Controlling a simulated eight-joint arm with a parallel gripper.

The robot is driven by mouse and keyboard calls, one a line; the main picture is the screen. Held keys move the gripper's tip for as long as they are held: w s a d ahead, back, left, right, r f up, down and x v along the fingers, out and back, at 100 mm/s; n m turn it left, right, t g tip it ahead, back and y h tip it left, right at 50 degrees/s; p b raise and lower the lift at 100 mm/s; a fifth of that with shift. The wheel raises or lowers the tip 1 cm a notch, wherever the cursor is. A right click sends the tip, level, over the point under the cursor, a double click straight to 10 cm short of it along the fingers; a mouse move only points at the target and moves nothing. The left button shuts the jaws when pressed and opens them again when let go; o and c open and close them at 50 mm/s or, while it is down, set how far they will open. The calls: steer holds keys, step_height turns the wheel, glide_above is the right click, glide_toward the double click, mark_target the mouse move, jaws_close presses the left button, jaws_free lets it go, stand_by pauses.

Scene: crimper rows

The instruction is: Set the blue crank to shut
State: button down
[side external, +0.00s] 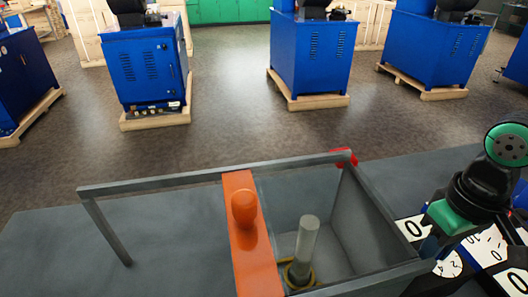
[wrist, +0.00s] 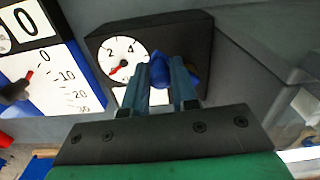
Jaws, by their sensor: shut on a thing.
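The blue crank (wrist: 158,69) is on the front of a dark box in the wrist view, just right of a white round dial with a red pointer (wrist: 122,59). My gripper (wrist: 160,78) is shut on the crank, with one finger on each side of it. The fingers hide much of the crank, so its exact angle cannot be told. In the side view my gripper (side external: 428,246) is at the right, beside the grey bin, and the crank cannot be made out there. A white dial (side external: 447,265) shows just below it.
An open grey bin (side external: 385,225) with an orange cross plate (side external: 250,255) and an upright grey post (side external: 307,240) stands left of my gripper. A white scale panel with a red pointer (wrist: 40,85) is at the left in the wrist view. Blue cabinets (side external: 310,50) stand far behind.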

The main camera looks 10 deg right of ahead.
steer(key=shift+s+a+m, duration=0.15)
steer(key=shift+a+m, duration=0.1)
steer(key=shift+m, duration=0.6)
steer(key=shift+s+a+m, duration=0.2)
steer(key=shift+a+m, duration=0.05)
steer(key=shift+m, duration=0.65)
steer(key=shift+s+a+m, duration=0.15)
steer(key=shift+a+m, duration=0.1)
steer(key=shift+m, duration=0.6)
steer(key=c, duration=0.7)
jaws_free()
steer(key=shift+r, duration=2.85)
